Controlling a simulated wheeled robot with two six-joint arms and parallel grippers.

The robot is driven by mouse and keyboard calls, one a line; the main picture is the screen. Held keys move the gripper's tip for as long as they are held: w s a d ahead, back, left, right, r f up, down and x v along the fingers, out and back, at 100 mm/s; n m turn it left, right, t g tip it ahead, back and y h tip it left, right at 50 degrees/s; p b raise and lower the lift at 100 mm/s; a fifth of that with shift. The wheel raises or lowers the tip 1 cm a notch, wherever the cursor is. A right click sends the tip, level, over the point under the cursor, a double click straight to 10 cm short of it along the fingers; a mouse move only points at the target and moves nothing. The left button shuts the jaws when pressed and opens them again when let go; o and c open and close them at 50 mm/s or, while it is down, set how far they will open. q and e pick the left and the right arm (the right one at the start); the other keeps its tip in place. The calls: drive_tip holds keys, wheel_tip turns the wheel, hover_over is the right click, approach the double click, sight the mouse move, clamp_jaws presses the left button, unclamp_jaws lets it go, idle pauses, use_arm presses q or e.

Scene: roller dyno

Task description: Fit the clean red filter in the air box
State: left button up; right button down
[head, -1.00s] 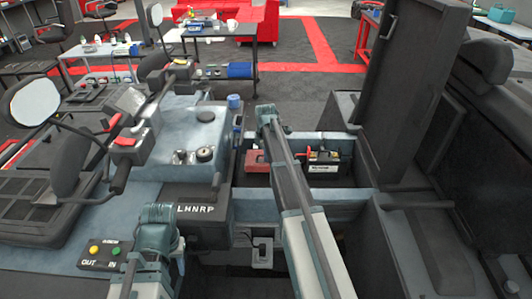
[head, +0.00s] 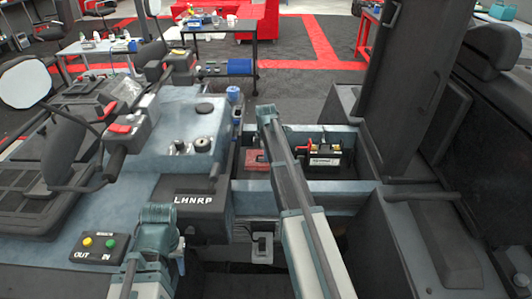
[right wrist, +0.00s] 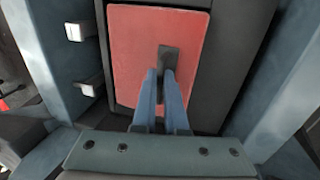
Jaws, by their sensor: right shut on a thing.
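The red filter (right wrist: 130,45) is a flat red panel with a dark tab (right wrist: 168,55) in the right wrist view. My right gripper (right wrist: 168,74) is shut on this tab. Dark surfaces border the panel; I cannot tell whether it is seated in the air box. In the head view a red piece, apparently the filter (head: 256,160), shows just left of my right arm, inside the open bay. The right fingers are hidden there. My left arm is low at the left, with no fingers showing.
A black battery (head: 325,158) with a red terminal cover stands in the bay, right of my arm. The console (head: 185,130) is at the left. Two pale blocks (right wrist: 80,32) lie left of the filter in the wrist view.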

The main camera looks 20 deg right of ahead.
sight(266, 163)
drive_tip(key=shift+s+a+f+t+b, duration=0.1)
drive_tip(key=shift+s+f+t+b, duration=0.1)
drive_tip(key=shift+f+t+b, duration=0.3)
drive_tip(key=shift+f+h, duration=0.1)
drive_tip(key=shift+h, duration=0.2)
drive_tip(key=shift+w+b, duration=0.1)
drive_tip(key=shift+b, duration=0.2)
drive_tip(key=shift+f, duration=0.15)
drive_tip(key=shift+f+b, duration=0.6)
drive_tip(key=shift+b, duration=0.15)
drive_tip(key=shift+f, duration=0.2)
drive_tip(key=shift+f+b, duration=0.55)
drive_tip(key=shift+b, duration=0.2)
drive_tip(key=shift+f, duration=0.1)
idle(0.4)
drive_tip(key=shift+f+b, duration=0.85)
drive_tip(key=shift+b, duration=0.2)
